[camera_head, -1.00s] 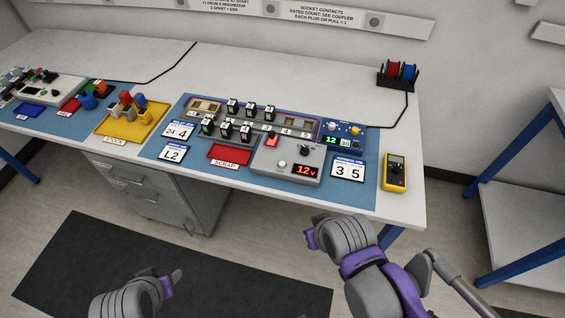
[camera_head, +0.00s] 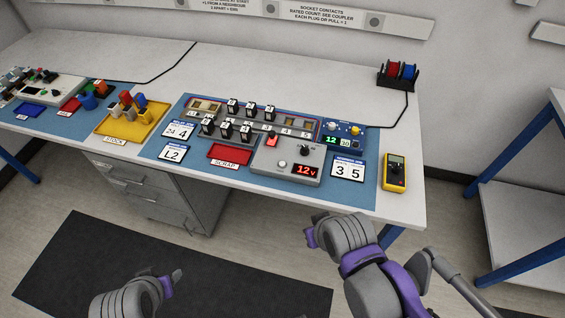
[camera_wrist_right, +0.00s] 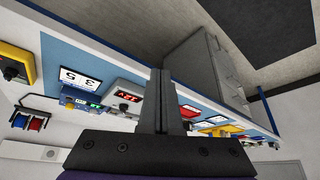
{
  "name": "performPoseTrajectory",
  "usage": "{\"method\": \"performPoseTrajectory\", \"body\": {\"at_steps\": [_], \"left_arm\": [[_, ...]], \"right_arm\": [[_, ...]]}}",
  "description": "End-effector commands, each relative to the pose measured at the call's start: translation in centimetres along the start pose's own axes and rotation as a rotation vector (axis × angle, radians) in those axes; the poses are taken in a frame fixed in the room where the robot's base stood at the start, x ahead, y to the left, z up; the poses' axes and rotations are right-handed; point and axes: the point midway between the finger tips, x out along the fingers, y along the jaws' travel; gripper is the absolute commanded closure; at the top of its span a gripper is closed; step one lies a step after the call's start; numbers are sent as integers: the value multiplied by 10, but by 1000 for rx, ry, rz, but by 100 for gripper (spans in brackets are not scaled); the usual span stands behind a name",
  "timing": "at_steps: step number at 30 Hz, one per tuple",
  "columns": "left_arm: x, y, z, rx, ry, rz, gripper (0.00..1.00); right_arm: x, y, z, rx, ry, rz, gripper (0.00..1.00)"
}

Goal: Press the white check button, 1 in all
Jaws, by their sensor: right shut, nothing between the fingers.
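A small white round button (camera_head: 282,164) sits on the sloping top of a grey control box (camera_head: 262,157) at the front of the bench. The box also has a black knob (camera_head: 304,150) and a red display (camera_head: 305,170) reading 12V. My right gripper (camera_head: 311,232) is in front of the bench edge, apart from the box. In the right wrist view its fingers (camera_wrist_right: 163,100) are together and empty, and the red display (camera_wrist_right: 127,97) shows just beyond them. My left gripper (camera_head: 176,276) is low at the left, over the dark floor mat; its jaw opening is unclear.
Behind the box is a socket rack (camera_head: 214,112) with several black relay blocks. A red scrap tray (camera_head: 230,153) lies left of the box. A white number card (camera_head: 347,169) and a yellow meter (camera_head: 395,172) lie to its right. A yellow stock tray (camera_head: 110,125) stands further left.

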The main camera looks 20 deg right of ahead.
Motion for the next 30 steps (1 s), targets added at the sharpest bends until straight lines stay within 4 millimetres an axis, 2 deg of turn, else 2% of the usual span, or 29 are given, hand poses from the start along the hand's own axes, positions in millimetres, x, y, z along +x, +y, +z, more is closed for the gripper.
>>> {"method": "performPoseTrajectory", "body": {"at_steps": [5,14,21,25,30], "left_arm": [[-3,0,-3,0,3,0,50],[-12,0,-12,0,10,0,50],[-18,0,-18,0,16,0,50],[-20,0,-21,0,18,0,50],[-21,0,-22,0,20,0,50]], "right_arm": [[1,-4,-31,39,5,-46,100],[22,-8,-129,160,46,-204,100],[53,4,-203,253,106,-325,100],[68,12,-231,289,138,-373,100],[80,20,-250,316,164,-410,100]]}}
